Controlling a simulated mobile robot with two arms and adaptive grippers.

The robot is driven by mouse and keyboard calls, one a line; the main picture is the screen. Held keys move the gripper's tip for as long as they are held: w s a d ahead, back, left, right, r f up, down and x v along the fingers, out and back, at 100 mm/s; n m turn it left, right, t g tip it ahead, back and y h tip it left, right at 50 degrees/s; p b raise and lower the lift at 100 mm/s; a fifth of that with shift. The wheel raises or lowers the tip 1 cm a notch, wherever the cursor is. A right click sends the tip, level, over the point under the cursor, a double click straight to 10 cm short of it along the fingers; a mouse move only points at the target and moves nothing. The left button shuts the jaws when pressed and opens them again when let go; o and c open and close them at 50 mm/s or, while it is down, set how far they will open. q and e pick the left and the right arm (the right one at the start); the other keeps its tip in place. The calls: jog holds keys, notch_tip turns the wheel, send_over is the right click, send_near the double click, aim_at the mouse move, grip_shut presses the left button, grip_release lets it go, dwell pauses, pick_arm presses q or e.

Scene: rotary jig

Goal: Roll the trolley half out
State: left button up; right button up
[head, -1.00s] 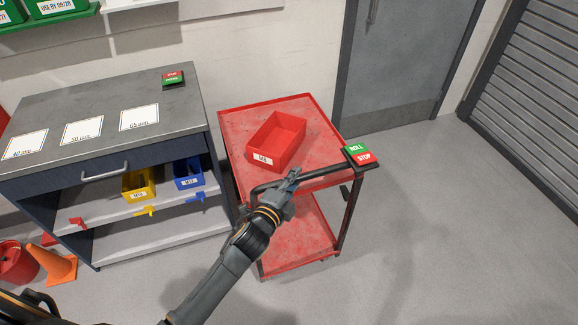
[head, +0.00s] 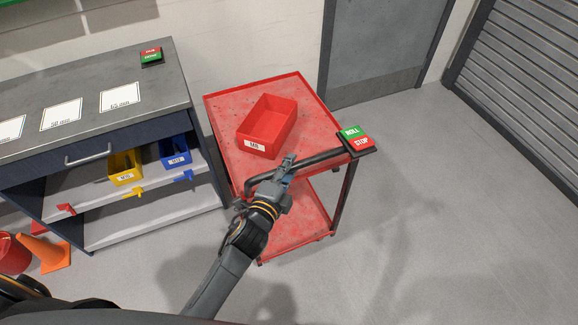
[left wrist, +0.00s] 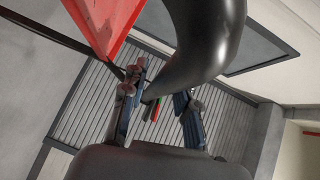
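The red two-shelf trolley (head: 222,122) stands on the floor right of the cabinet, a red box labelled M8 (head: 268,125) on its top. Its dark bent-tube handle (head: 318,158) is on the near side, with a green ROLL and red STOP block (head: 356,139) at its right end. My left gripper (head: 287,170) is at the handle's left part. In the left wrist view, the handle (left wrist: 208,45) curves large past the fingers (left wrist: 160,105), which stand apart, with a gap between the tube and the right finger. Contact is unclear. My right gripper is out of view.
A grey cabinet (head: 95,70) stands close to the trolley's left, with yellow (head: 124,167) and blue (head: 175,152) bins on its shelf. An orange cone (head: 45,252) is at the far left. A grey door (head: 385,50) is behind. The floor right of the trolley is clear.

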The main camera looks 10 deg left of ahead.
pick_arm(q)
jog(key=shift+o, duration=0.5)
jog(key=v, duration=1.2)
jog(key=s+a+f+n+g+y, duration=0.1)
jog(key=s+a+f+n+g, duration=0.2)
jog(key=f, duration=0.8)
jog(key=s+f+n+g, duration=0.2)
jog(key=s+f, duration=0.2)
jog(key=f, duration=0.7)
jog(key=s+a+f+n+g+y, duration=0.1)
jog(key=s+a+f+n+g, duration=0.2)
jog(key=f, duration=0.9)
jog(key=s+a+f+n+g, duration=0.2)
jog(key=s+f, duration=0.3)
jog(key=s, duration=0.2)
jog(key=s+a+f+n+g, duration=0.1)
jog(key=s+f+n+g, duration=0.1)
jog(key=s, duration=0.6)
jog(key=s+a+f+n+g+y, duration=0.1)
jog(key=s+a+f+n+g, duration=0.1)
jog(key=s+f, duration=0.5)
jog(key=shift+s+a+f+n+g, duration=0.3)
jog(key=shift+s+a+n+g, duration=0.15)
jog(key=shift+s+n, duration=0.5)
